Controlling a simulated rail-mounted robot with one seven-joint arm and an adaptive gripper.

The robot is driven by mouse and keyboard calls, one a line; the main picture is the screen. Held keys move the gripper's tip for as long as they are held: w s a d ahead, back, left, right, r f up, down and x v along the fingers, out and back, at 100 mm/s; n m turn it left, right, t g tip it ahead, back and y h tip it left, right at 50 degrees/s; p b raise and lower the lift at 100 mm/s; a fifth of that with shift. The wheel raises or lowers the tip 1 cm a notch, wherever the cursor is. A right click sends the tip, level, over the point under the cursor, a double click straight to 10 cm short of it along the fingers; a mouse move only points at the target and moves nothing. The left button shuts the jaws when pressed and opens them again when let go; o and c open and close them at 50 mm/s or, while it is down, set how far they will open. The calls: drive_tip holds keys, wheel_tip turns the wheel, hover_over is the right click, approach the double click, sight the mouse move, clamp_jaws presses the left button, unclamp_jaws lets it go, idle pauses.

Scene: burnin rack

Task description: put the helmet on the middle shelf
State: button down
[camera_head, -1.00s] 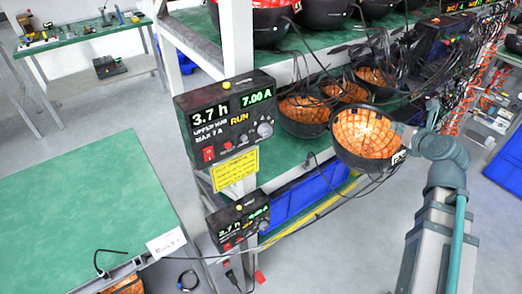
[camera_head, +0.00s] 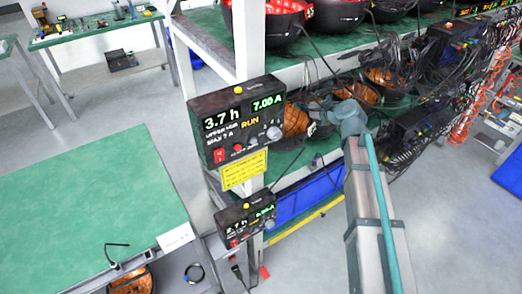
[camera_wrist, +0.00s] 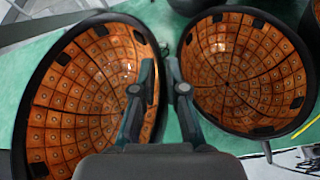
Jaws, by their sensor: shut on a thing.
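The held helmet, a black bowl with an orange tiled inside, is open side up at the near left end of the middle shelf (camera_wrist: 172,45). It is partly hidden behind the control box in the head view (camera_head: 296,118) and fills the left of the wrist view (camera_wrist: 85,90). My gripper (camera_wrist: 160,75) is shut on its right rim, one finger inside and one outside. In the head view my gripper (camera_head: 318,108) is small and partly hidden. I cannot tell whether the helmet touches the shelf.
Another helmet (camera_wrist: 245,70) stands close to the right of my fingers. More helmets (camera_head: 381,76) and hanging black cables are farther along. Red-lit helmets (camera_head: 340,12) sit on the upper shelf. The control box (camera_head: 238,122) and rack post stand at the near end.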

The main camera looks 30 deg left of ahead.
drive_tip(key=r, duration=0.1)
hover_over(287, 120)
drive_tip(key=shift+w+a+n+g, duration=0.15)
drive_tip(key=shift+a+n+g, duration=0.15)
drive_tip(key=shift+g, duration=0.1)
drive_tip(key=shift+f+p, duration=0.3)
drive_tip(key=shift+f, duration=4.7)
drive_tip(key=c, duration=1.2)
unclamp_jaws()
drive_tip(key=shift+r, duration=0.15)
drive_tip(key=b+v, duration=0.1)
drive_tip(key=v, duration=1.1)
drive_tip(key=shift+d+b, duration=0.1)
drive_tip(key=shift+b, duration=0.2)
